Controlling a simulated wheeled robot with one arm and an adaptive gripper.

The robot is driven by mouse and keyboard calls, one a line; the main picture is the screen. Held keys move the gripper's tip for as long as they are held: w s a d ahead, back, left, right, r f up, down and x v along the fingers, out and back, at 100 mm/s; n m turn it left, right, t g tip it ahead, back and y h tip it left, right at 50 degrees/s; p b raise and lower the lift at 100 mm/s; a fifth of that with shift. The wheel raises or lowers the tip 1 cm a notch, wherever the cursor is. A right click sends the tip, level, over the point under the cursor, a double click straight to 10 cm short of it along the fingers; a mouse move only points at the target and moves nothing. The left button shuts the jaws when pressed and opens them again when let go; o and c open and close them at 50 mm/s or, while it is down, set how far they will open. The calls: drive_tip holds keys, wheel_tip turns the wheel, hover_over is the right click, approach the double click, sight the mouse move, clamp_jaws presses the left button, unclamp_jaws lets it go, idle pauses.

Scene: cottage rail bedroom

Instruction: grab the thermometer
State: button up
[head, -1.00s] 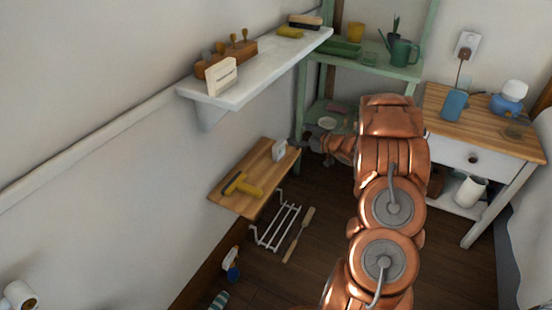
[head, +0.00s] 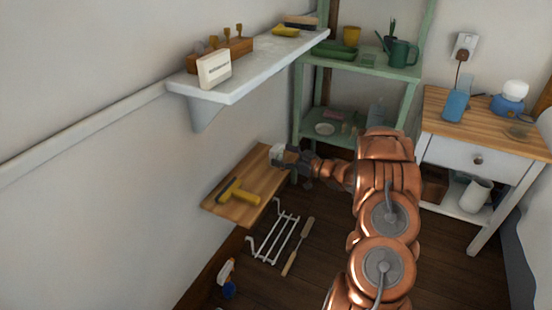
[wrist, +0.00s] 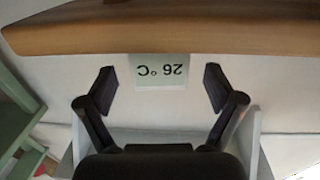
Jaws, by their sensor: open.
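The thermometer (head: 277,152) is a small white block at the far right end of the wooden wall shelf (head: 222,207), partly hidden by my gripper (head: 292,162). In the wrist view its pale display (wrist: 160,71) reads 26 °C upside down. My gripper is open in the wrist view (wrist: 158,84), its two dark fingers apart on either side of the display. Nothing is held. Contact between fingers and thermometer does not show.
A yellow-handled tool (head: 238,193) lies on the same wooden shelf. A white shelf (head: 240,86) above holds a cream box (head: 214,68) and a wooden rack. A green shelf unit (head: 378,68) stands behind. A white rack (head: 272,235) is below.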

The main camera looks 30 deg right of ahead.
drive_tip(key=shift+x, duration=1.35)
drive_tip(key=c, duration=1.2)
drive_tip(key=shift+c, duration=0.2)
drive_tip(key=shift+r, duration=0.15)
